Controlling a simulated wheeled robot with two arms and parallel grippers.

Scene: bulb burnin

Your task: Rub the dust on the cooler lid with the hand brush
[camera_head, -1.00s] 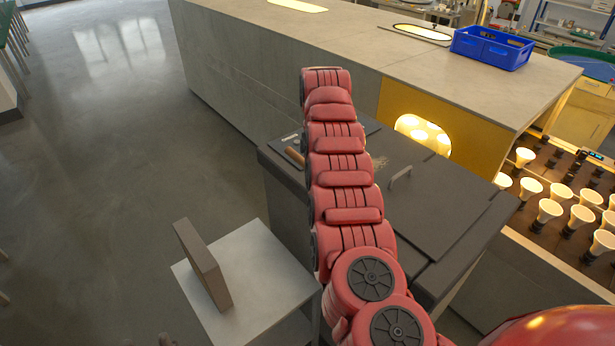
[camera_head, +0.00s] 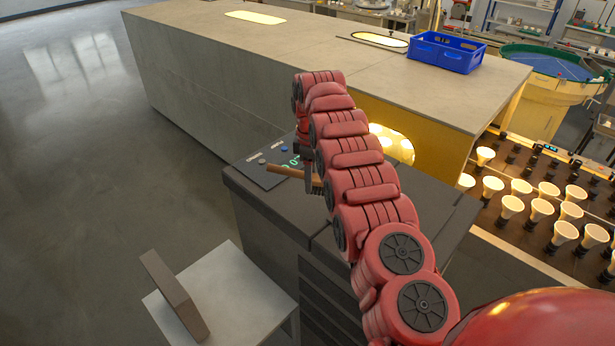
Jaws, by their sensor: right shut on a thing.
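The cooler is a dark grey cabinet with a flat lid (camera_head: 432,196) on top, largely covered by my red right arm. The hand brush has a wooden handle (camera_head: 283,170) pointing left and dark bristles (camera_head: 314,190) facing down. My right gripper (camera_head: 308,172) is shut on the brush above the left part of the cooler top. I cannot tell whether the bristles touch the surface. The dust is hidden behind my arm. My left gripper is not in view.
A control panel (camera_head: 264,168) with green digits lies at the cooler's back left. Behind is a long counter (camera_head: 215,60) with a blue crate (camera_head: 447,52). Lit bulbs (camera_head: 510,207) fill a rack at right.

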